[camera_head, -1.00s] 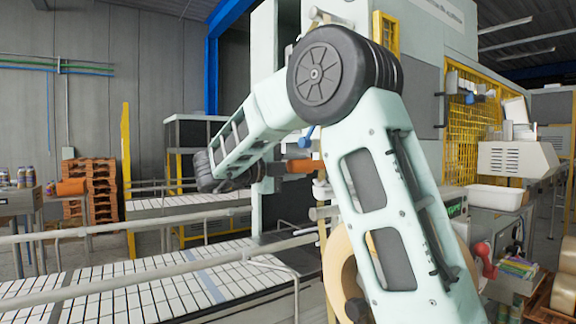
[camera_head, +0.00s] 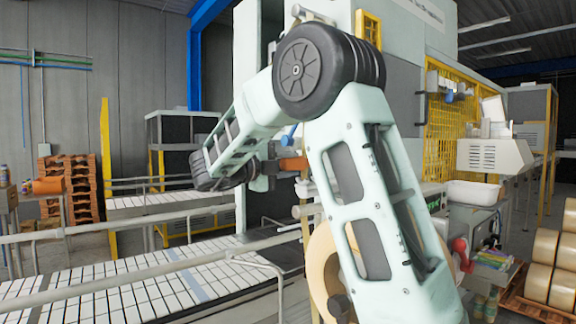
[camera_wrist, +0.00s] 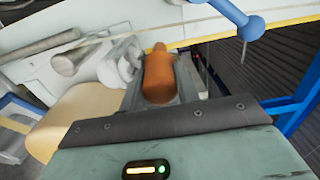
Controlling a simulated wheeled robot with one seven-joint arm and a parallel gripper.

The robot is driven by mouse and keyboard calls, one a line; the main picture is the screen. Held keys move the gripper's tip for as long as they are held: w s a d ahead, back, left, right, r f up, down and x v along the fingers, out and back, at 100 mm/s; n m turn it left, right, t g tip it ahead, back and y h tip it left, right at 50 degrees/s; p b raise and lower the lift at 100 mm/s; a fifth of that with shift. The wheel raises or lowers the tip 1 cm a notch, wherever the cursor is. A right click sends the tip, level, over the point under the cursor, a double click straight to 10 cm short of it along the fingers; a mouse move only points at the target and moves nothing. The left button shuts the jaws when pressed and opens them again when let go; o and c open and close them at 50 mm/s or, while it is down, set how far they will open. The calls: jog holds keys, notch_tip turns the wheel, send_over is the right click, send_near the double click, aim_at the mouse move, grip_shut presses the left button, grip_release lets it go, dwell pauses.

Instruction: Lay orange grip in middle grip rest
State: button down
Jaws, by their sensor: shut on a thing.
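My gripper (camera_head: 276,167) is shut on the orange grip (camera_head: 293,165), which sticks out to the right from the jaws in the head view. In the wrist view the orange grip (camera_wrist: 158,76) is a rounded, bottle-like shape between the fingers, its narrow end pointing away from the wrist. It is beside the machine front. A blue grip-like part (camera_head: 288,134) is just above it; in the wrist view a blue rod with a round end (camera_wrist: 250,27) is at the upper right. I cannot make out which part is the middle grip rest.
Pale grey cylindrical parts (camera_wrist: 70,60) are left of the held grip in the wrist view. A large tan roll (camera_head: 322,262) stands below my arm. A railed conveyor (camera_head: 120,295) runs at lower left. A white tub (camera_head: 473,194) and a red-handled part (camera_head: 460,250) are at right.

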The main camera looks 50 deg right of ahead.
jog(key=shift+f, duration=0.2)
jog(key=shift+w+a+f+b, duration=0.1)
jog(key=shift+a+f+b, duration=0.1)
jog(key=shift+f+b, duration=0.5)
jog(key=shift+a+f+b, duration=0.2)
jog(key=shift+f+b, duration=0.3)
jog(key=shift+b, duration=0.25)
grip_release()
jog(key=shift+a, duration=0.15)
jog(key=b+v, duration=0.2)
jog(key=v, duration=0.7)
jog(key=shift+a, duration=0.4)
dwell(0.7)
